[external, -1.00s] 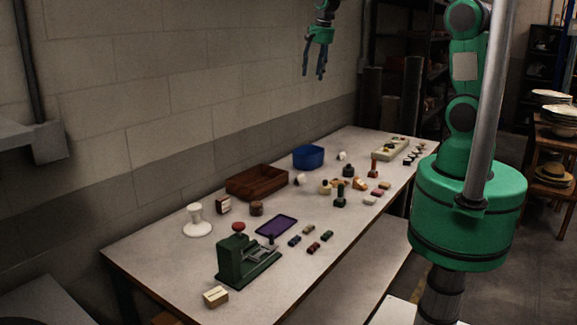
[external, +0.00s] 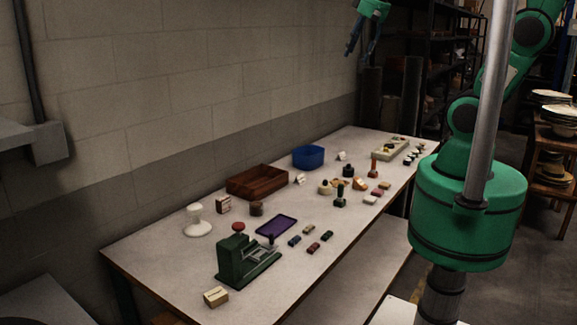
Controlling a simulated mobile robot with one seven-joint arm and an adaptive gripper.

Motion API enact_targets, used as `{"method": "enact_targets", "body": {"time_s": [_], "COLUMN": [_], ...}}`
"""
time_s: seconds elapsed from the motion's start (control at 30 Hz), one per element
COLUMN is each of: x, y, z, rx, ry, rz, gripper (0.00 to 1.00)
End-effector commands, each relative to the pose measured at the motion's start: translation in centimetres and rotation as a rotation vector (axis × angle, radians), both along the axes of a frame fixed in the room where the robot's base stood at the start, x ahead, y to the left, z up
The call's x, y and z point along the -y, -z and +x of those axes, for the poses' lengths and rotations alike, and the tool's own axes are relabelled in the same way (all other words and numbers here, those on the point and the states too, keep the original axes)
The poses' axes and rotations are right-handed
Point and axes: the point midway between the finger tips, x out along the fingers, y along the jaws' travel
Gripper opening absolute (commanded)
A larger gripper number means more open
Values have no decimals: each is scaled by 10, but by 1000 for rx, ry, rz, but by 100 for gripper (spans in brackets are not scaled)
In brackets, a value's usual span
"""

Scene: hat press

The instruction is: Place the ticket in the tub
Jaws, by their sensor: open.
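A blue tub (external: 308,157) stands at the back of the table, near the wall. I cannot tell for sure which thing is the ticket. A small white card (external: 300,179) stands in front of the tub, and another small white card (external: 341,155) stands to its right. Both are apart from the tub. The inside of the tub is too small to make out. My gripper (external: 360,52) is open with its fingers pointing down. It hangs high above the far part of the table, well above the tub and to its right in the picture, and appears empty.
A brown wooden tray (external: 257,182) sits left of the tub. A shelf rack (external: 440,75) stands behind. The table's front right strip is clear.

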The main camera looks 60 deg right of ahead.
Motion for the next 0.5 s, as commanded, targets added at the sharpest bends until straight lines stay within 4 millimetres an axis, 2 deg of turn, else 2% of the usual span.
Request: {"method": "enact_targets", "body": {"time_s": [0.1,0.3,0.5], "x": [-10,-22,-29], "y": [0,6,13], "z": [-30,-74,-101], "rx": [25,59,80], "ry": [-64,-169,-237], "rz": [-20,-57,-83], "gripper": [51,51,51]}}
